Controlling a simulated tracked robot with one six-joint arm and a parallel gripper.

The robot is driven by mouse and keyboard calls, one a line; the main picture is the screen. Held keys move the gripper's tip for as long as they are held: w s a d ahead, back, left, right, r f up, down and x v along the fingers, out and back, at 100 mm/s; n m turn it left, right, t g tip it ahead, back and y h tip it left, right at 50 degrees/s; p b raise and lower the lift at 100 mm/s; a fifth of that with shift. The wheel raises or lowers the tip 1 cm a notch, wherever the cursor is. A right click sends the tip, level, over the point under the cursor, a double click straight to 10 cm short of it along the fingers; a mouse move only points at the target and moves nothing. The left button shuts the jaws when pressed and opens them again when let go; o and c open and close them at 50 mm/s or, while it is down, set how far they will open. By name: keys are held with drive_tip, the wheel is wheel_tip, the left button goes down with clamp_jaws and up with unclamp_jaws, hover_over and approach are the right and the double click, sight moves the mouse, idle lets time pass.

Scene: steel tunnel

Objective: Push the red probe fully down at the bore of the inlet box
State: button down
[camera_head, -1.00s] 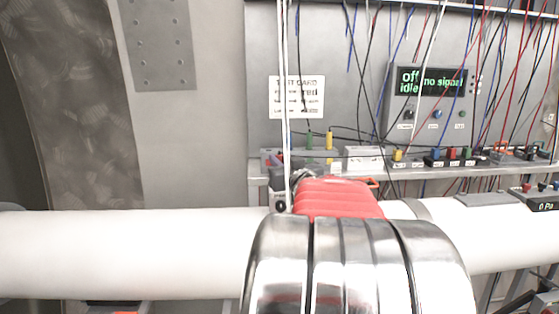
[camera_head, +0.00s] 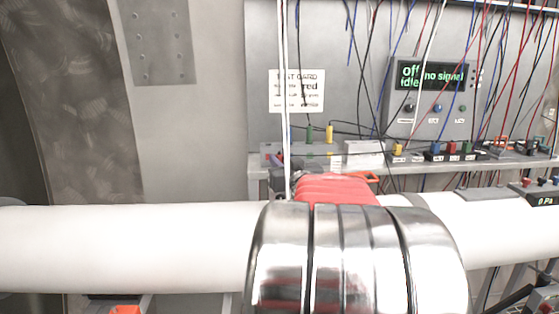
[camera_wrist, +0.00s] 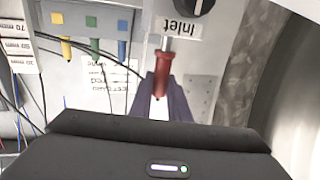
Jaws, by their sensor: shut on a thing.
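In the wrist view, my gripper (camera_wrist: 160,98) is shut on the red probe (camera_wrist: 163,68), with its dark fingers on either side of it. A short length of the probe's metal shaft shows beyond the red body and points to the inlet box (camera_wrist: 218,28), by its "Inlet" label and black knob. How deep the shaft sits in the bore, or whether it has entered, I cannot tell. In the head view, my silver and red arm stands in front, and the probe and gripper fingers cannot be made out.
A shelf (camera_head: 420,165) with coloured plugs and small boxes runs along the back wall. A display unit (camera_head: 431,88) reads "off", "idle" and "no signal". A printed card (camera_head: 296,92) hangs on the wall. Many thin cables hang down at the right. A 0 Pa gauge (camera_head: 544,199) stands far right.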

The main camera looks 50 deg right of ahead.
drive_tip(key=shift+f, duration=0.4)
drive_tip(key=c, duration=1.6)
unclamp_jaws()
drive_tip(key=shift+s, duration=0.1)
drive_tip(key=v, duration=1.3)
drive_tip(key=shift+s+a+f, duration=0.1)
drive_tip(key=shift+s+a, duration=0.1)
drive_tip(key=shift+s, duration=0.1)
drive_tip(key=shift+w+f, duration=0.1)
